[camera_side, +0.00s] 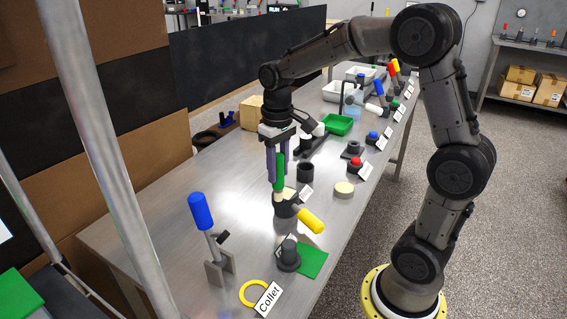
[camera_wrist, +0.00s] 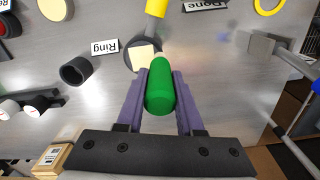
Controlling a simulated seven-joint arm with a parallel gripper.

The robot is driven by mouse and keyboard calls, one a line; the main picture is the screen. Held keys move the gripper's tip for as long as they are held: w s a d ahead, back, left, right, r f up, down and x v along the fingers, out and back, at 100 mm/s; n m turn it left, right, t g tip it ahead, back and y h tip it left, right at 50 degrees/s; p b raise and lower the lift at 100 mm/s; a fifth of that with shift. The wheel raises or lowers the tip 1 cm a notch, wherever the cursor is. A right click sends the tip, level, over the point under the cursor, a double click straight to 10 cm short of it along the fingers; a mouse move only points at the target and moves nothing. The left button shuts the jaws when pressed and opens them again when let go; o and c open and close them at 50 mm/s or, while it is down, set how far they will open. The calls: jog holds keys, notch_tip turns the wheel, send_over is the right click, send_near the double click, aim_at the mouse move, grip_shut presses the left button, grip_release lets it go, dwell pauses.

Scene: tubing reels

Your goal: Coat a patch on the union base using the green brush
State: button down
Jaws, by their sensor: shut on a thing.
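The green brush (camera_side: 280,172) is upright in my gripper (camera_side: 277,170), handle up and pale end down. In the wrist view the green handle (camera_wrist: 160,88) lies between the two purple fingers of my gripper (camera_wrist: 163,85). Below the brush is a dark round base (camera_side: 284,210) with a cream patch on top, which I take for the union base. It also shows in the wrist view (camera_wrist: 131,60), with the cream patch (camera_wrist: 142,56) beside the brush's lower end. The brush hides part of it. I cannot tell whether the tip touches the patch.
A yellow-handled tool (camera_side: 311,221) lies close by the base. A blue-handled tool (camera_side: 201,211) stands in a holder in front. A dark cup (camera_side: 305,174), a cream disc (camera_side: 344,188), a yellow ring (camera_side: 243,297) and a green square (camera_side: 314,262) are around.

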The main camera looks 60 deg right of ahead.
jog(key=shift+r, duration=4.1)
